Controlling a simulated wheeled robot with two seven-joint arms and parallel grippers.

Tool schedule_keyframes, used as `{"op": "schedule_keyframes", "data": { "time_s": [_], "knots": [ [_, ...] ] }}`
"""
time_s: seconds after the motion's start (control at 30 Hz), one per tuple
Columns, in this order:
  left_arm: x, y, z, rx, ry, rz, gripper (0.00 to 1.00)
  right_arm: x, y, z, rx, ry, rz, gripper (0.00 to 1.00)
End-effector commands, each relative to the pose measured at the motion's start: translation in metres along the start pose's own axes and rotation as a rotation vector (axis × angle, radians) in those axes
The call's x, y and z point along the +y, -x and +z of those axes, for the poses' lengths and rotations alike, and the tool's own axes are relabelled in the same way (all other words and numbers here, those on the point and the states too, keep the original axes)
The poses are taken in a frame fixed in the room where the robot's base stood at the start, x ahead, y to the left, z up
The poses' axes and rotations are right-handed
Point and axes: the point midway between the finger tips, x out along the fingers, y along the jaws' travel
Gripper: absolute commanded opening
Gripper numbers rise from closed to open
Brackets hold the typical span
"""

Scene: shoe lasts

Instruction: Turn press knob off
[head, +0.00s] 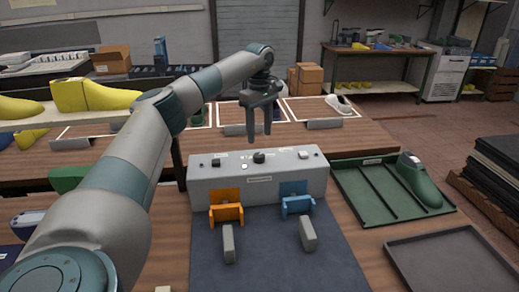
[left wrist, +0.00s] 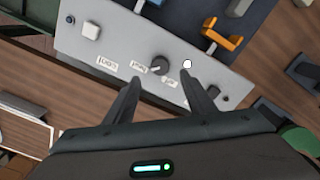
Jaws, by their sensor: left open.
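The press is a grey control box (head: 225,181) on the wooden table. Its round black knob (head: 259,157) stands on the top face, near the middle. In the left wrist view the knob (left wrist: 159,66) shows between my fingers' directions, beyond their tips, with small white labels beside it. My left gripper (head: 260,138) is open and empty, fingers pointing down, above the knob; it also shows in the left wrist view (left wrist: 160,77). No contact with the knob shows. My right gripper is not in view.
An orange bracket (head: 226,207) and a blue bracket (head: 297,199) sit at the box's front. A green tray (head: 365,208) holding a green shoe last (head: 418,185) is to the right. A dark empty tray (head: 450,262) lies front right. Yellow lasts (head: 90,96) stand left.

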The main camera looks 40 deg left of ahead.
Motion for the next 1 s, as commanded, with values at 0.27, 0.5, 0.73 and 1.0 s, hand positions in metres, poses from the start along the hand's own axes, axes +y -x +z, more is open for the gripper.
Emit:
{"op": "schedule_keyframes", "data": {
  "time_s": [0.27,0.5,0.73,1.0],
  "knots": [
    [-0.001,-0.048,0.000,0.001,0.000,-0.004,0.50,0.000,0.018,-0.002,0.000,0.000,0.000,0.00],
    [0.000,-0.075,0.000,0.000,0.000,-0.001,0.50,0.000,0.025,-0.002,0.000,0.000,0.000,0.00],
    [0.000,-0.083,0.000,0.000,0.000,0.000,0.50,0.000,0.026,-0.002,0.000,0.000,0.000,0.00],
    [0.000,-0.083,0.000,0.001,0.000,0.000,0.36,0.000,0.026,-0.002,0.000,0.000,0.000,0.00]
  ]
}}
